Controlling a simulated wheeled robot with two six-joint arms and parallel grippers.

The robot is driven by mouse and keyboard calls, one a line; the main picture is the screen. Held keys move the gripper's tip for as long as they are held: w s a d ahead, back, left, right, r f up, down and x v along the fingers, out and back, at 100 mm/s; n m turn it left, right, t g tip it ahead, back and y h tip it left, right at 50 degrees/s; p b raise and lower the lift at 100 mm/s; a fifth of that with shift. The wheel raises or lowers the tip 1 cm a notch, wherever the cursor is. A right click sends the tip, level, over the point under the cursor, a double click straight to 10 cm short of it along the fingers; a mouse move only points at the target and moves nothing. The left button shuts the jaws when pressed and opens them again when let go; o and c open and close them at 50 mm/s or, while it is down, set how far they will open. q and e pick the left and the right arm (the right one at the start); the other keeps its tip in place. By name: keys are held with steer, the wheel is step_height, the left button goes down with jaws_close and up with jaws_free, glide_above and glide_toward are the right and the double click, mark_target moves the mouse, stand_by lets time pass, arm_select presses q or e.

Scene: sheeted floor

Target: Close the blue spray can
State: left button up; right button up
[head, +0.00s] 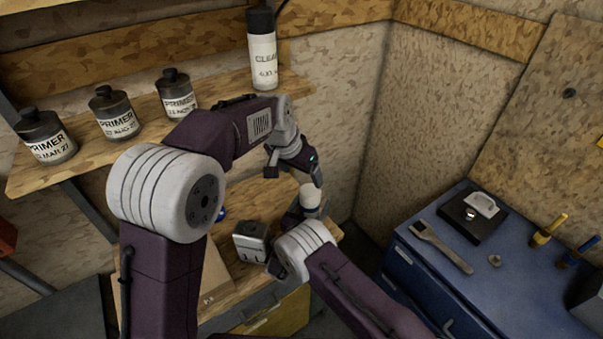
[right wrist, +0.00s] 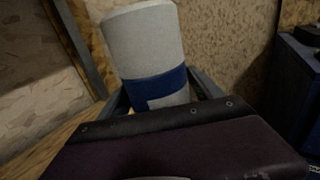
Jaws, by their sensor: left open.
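The blue spray can, a pale cylinder with a blue band, fills the middle of the right wrist view (right wrist: 148,45). It leans slightly there, and its lower end is hidden behind my gripper body. In the head view its pale upper part (head: 309,196) shows above the bench. My right gripper (head: 304,212) is around the can, with a dark finger on each side. My left gripper (head: 295,172) is open and empty, pointing down just above and beside the can. A small blue thing (head: 222,212) on the bench is mostly hidden by my left arm; I cannot tell what it is.
A wooden shelf (head: 90,160) holds several primer bottles (head: 117,112) and a tall clear-coat can (head: 262,52). A grey metal box (head: 250,240) stands on the wooden bench near my right gripper. A blue cabinet (head: 420,280) at right carries a brush (head: 440,245) and tools.

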mark_target(306, 216)
stand_by(0.3)
steer(key=b+v, duration=0.1)
steer(key=v, duration=0.8)
steer(key=shift+b, duration=0.4)
